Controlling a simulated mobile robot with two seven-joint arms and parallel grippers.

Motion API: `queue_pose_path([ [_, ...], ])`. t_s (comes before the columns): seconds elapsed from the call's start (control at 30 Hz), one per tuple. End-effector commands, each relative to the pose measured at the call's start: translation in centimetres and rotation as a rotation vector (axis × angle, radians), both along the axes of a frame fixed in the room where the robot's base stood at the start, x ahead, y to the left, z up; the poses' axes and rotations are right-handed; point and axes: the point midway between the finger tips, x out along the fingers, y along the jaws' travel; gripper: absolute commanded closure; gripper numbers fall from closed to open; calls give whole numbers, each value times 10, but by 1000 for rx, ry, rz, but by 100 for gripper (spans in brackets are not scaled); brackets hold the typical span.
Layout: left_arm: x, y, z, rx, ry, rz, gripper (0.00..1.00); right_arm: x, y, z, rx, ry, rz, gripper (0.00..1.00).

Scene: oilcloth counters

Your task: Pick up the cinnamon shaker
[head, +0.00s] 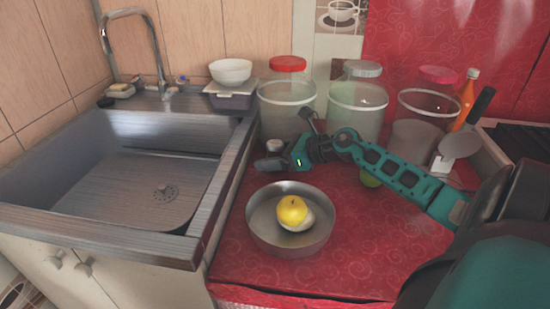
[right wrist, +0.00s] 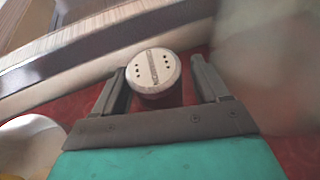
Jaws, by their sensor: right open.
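The cinnamon shaker shows in the right wrist view as a round pale lid (right wrist: 153,72) with small dark holes and a bar across it. In the head view its small pale top (head: 273,146) shows just behind my right gripper (head: 271,163), in front of the left jar. My right gripper is open, and in the right wrist view its two fingers (right wrist: 157,78) stand on either side of the shaker, with gaps showing beside the lid. The shaker's body is mostly hidden. My left gripper is not in view.
A metal bowl (head: 262,232) with a yellow fruit (head: 292,210) stands in front of the gripper. Jars with red (head: 287,95) and white lids (head: 358,100) stand behind. The sink (head: 130,190) lies left. The red counter's front right (head: 345,265) is clear.

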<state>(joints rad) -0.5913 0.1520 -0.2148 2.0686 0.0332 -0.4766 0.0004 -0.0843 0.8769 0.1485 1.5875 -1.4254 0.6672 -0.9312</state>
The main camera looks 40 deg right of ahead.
Motion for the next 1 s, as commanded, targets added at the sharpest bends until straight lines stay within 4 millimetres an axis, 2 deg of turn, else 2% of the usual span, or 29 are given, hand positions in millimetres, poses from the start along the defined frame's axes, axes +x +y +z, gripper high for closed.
queue_pose_path([
  [0.1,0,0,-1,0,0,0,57,6,3,-2,0,-1,0,26],
  [0.37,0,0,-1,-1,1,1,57,6,3,-3,0,1,0,27],
  [0.9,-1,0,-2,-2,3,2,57,6,3,-3,0,1,0,79],
  [1.0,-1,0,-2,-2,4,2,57,6,3,-2,-1,0,0,83],
])
